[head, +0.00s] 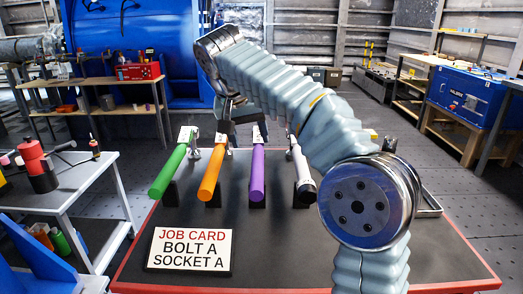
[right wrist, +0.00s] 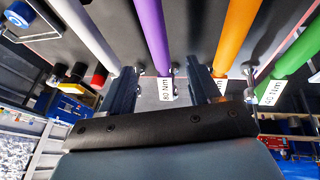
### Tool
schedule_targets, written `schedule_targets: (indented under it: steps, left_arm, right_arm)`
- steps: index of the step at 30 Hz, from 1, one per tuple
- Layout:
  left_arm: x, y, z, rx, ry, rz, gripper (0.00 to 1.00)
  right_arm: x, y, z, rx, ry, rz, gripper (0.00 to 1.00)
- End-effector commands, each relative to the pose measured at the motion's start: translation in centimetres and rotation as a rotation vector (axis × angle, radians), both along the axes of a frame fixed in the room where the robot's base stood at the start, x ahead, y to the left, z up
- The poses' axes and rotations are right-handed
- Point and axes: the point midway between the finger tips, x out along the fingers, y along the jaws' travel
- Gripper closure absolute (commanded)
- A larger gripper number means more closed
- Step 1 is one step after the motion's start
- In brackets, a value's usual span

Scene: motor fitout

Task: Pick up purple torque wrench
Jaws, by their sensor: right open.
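My right gripper (head: 241,125) is over the far ends of the orange and purple wrenches. In the right wrist view my right gripper (right wrist: 164,78) is open and empty. The purple wrench (right wrist: 152,38) shows between its fingers, with an "80 Nm" label near its head. The orange wrench (right wrist: 236,35) is by the right finger. My left gripper is not in view.
A job card (head: 189,249) reading "BOLT A SOCKET A" stands at the front left of the red-edged table (head: 300,262). My right arm covers much of the table's right side. A grey side bench (head: 85,190) with a red tool is at left.

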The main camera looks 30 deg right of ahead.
Motion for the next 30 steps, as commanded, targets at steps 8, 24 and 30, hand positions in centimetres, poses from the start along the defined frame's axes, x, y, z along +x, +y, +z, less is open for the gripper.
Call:
schedule_targets:
  steps: [8,24,30]
  left_arm:
    - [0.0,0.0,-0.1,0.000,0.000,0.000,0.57]
    - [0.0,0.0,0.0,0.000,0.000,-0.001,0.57]
    - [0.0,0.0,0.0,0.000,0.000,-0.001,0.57]
  right_arm:
    - [1.1,-1.9,-4.7,0.000,0.002,-0.002,0.38]
    - [2.0,-3.9,-10.2,0.002,0.000,-0.001,0.38]
    - [2.0,-3.9,-10.2,0.001,-0.001,-0.001,0.39]
